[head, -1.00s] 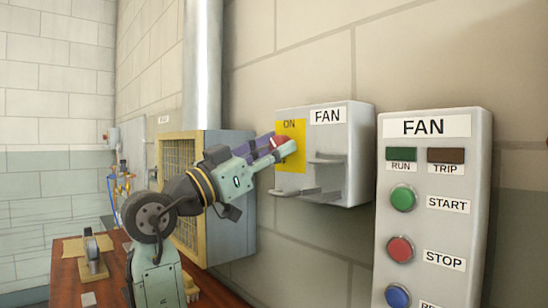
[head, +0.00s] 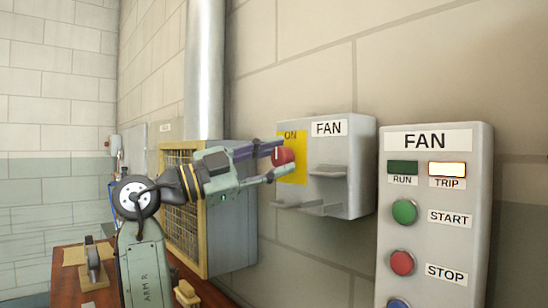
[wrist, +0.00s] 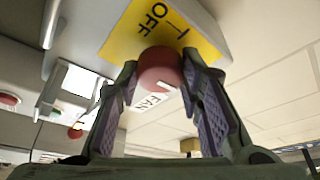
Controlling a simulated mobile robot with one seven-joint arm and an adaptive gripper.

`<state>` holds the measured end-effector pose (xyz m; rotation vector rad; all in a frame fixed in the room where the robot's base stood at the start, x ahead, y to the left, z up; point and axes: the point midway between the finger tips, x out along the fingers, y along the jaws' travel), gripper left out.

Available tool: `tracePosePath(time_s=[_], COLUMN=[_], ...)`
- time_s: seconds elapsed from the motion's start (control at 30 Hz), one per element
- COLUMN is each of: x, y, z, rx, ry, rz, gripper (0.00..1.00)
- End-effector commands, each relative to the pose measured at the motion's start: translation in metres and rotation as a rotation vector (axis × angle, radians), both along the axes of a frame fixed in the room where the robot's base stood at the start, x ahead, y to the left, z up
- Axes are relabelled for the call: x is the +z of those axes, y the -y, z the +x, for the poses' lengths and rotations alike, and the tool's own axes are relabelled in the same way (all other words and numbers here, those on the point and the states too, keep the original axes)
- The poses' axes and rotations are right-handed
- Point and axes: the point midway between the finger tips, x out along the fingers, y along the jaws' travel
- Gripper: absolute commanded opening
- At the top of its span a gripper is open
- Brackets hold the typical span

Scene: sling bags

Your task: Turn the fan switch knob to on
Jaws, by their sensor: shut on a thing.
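The red fan switch knob (head: 283,156) stands out from a yellow plate (head: 298,160) on the left face of a grey box labelled FAN (head: 352,155). ON is readable at the plate's top. In the wrist view the knob (wrist: 160,68) sits between the two fingers, with OFF on the yellow plate (wrist: 150,30) behind it. My gripper (head: 286,157) is shut on the knob, one finger above and one below it in the head view.
A grey FAN panel (head: 432,215) with RUN and TRIP lamps and START and STOP buttons is right of the box. Its TRIP lamp (head: 446,169) is lit. A grilled housing (head: 230,220) stands behind my arm, and a wooden table (head: 70,266) is at lower left.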

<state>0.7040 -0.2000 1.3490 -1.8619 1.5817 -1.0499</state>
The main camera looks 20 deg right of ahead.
Motion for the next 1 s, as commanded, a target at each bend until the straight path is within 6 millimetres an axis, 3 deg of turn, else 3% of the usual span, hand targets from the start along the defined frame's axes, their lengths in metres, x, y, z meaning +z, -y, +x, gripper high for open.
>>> tracePosePath(time_s=[0.6,0.63,0.9,1.0], x=[0.0002,0.0002,0.0001,0.0001], y=[-0.0003,-0.0003,-0.0001,0.0000], z=[0.0002,0.0002,0.0002,0.0002], rx=[0.002,0.002,0.001,0.001], ry=[0.037,0.037,0.035,0.035], rz=[0.013,0.013,0.013,0.013], gripper=[0.06,0.36,0.54,0.54])
